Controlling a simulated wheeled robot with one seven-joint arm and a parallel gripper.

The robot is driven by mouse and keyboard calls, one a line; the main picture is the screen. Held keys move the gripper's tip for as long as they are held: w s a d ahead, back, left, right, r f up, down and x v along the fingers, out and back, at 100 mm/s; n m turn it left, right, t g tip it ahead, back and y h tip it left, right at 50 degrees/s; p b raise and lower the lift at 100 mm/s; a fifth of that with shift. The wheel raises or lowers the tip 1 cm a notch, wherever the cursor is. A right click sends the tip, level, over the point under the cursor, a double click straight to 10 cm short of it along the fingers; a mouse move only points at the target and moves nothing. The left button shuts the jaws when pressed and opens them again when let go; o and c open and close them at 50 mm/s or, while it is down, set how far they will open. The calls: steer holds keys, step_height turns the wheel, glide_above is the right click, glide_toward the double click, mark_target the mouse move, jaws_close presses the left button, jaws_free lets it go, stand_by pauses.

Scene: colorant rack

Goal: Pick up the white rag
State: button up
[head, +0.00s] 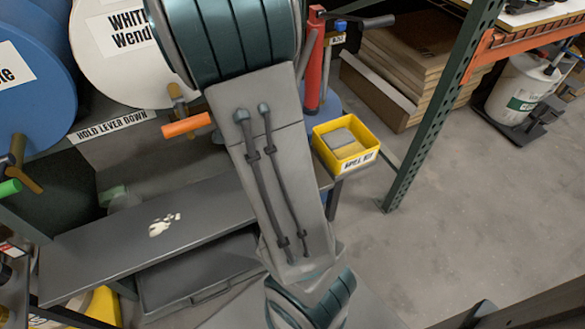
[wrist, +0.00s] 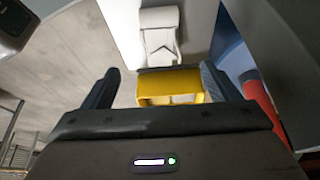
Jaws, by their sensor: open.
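My gripper is hidden in the head view.
Large drums, one white (head: 110,75) and one blue (head: 35,90), stand at the left with lever taps. A dark bench (head: 110,250) lies below them. A green rack post (head: 430,120) stands right of the bin.

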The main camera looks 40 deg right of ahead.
steer(key=b+x, duration=0.1)
steer(key=x, duration=0.4)
steer(key=shift+d+b+x, duration=0.2)
steer(key=shift+b+x, duration=0.15)
steer(key=shift+x, duration=0.95)
steer(key=shift+d+b+x, duration=0.25)
steer(key=shift+b+x, duration=0.05)
steer(key=shift+x, duration=1.05)
steer(key=shift+a+f+b, duration=0.1)
steer(key=shift+b, duration=0.35)
steer(key=shift+c, duration=0.3)
steer(key=c, duration=1)
